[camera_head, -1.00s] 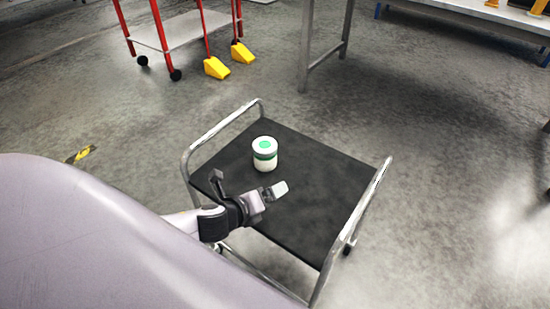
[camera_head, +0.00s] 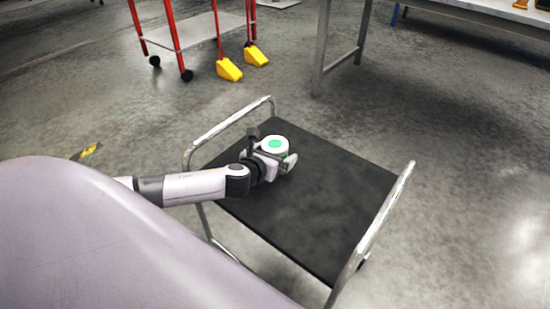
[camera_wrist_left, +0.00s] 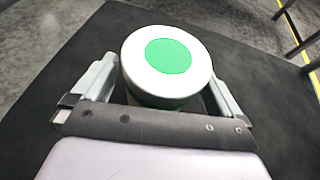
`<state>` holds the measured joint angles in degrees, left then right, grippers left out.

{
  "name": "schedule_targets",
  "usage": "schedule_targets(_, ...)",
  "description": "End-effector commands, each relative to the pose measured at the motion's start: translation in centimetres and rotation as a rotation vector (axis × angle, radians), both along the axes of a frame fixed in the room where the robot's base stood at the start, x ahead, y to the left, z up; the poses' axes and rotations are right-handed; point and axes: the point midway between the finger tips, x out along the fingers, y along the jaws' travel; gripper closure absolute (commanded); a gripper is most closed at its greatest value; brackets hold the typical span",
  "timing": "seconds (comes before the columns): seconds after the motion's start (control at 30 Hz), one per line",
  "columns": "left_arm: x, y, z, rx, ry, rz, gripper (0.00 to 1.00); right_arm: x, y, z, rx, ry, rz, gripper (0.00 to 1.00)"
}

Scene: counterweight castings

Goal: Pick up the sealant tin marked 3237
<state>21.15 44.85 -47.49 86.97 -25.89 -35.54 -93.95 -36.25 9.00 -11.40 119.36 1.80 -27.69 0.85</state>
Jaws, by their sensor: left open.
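The sealant tin (camera_head: 275,146) is white with a green disc on its lid and stands upright on the black top of a low cart (camera_head: 310,215). It fills the upper middle of the left wrist view (camera_wrist_left: 168,62), where a green band shows below the lid. No marking 3237 is readable. My left gripper (camera_head: 273,150) is open, with one finger on each side of the tin. The left wrist view shows the two fingers flanking the tin; whether they touch it I cannot tell. The tin's lower part is hidden by the gripper. My right gripper is not in view.
The cart has raised chrome rails at its left (camera_head: 230,128) and right (camera_head: 385,220) ends. The rest of its top is bare. A red-framed trolley (camera_head: 195,32) and yellow wedges (camera_head: 229,70) stand behind on the concrete floor. A grey-legged table (camera_head: 480,20) is at back right.

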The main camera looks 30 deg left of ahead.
Motion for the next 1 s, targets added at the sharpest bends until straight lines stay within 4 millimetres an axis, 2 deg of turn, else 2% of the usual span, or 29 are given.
schedule_targets(0.3, 0.4, 0.0, -0.2, -0.002, 0.001, -0.001, 0.00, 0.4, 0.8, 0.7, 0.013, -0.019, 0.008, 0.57)
schedule_targets(0.5, 0.4, 0.0, -0.2, -0.002, 0.001, -0.001, 0.63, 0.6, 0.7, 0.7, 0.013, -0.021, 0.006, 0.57)
schedule_targets(0.83, 0.5, 0.0, 0.3, -0.001, -0.002, -0.001, 0.63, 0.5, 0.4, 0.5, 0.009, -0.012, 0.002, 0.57)
schedule_targets(1.0, 0.5, 0.1, 1.9, -0.002, -0.004, 0.000, 0.63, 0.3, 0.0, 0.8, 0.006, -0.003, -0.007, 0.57)
